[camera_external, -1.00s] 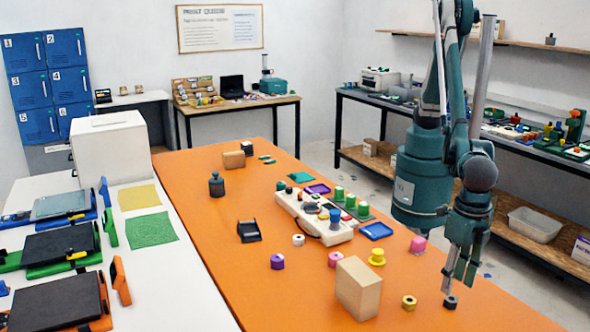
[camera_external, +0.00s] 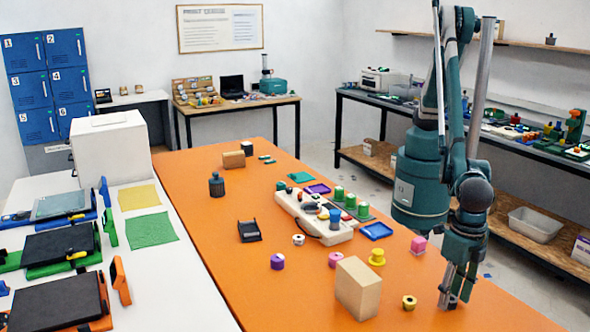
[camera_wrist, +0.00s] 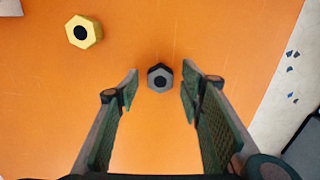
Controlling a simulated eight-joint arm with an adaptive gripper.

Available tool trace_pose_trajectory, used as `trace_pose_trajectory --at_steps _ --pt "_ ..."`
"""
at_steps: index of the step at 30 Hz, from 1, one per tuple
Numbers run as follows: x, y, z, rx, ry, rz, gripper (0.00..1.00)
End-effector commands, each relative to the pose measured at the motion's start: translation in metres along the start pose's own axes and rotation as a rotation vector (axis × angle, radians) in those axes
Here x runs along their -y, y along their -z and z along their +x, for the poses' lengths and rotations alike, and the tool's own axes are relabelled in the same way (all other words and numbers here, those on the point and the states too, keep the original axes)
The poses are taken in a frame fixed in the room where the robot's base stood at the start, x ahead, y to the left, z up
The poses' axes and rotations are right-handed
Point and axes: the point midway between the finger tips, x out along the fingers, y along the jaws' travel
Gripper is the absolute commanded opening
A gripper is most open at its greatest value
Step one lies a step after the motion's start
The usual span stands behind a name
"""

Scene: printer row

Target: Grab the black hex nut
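The black hex nut (camera_wrist: 160,78), dark grey with a black centre, lies on the orange table (camera_wrist: 240,60). In the wrist view it sits between the tips of my gripper (camera_wrist: 160,88), with a gap on each side. My gripper is open and empty, pointing down. In the external view my gripper (camera_external: 454,302) is low over the table near its right edge, and its fingers mostly hide the nut. I cannot tell whether the fingertips touch the table.
A yellow hex nut (camera_external: 409,303) lies to the left, also in the wrist view (camera_wrist: 84,32). A tan block (camera_external: 358,288) stands further left. Pink (camera_external: 418,245) and yellow (camera_external: 376,257) pieces lie behind. The table's edge is close on the right.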

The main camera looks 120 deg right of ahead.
Motion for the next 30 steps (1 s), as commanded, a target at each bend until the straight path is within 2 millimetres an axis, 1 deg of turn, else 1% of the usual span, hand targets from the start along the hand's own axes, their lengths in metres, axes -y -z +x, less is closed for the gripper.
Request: trace_pose_trajectory --at_steps 14,20,30 --pt "0.0000 -0.0001 -0.0003 0.000 0.000 0.000 0.38" --pt "0.0000 -0.0001 -0.0004 0.000 0.000 0.000 0.13" --pt "0.0000 -0.0001 -0.0009 0.000 0.000 0.000 0.13"
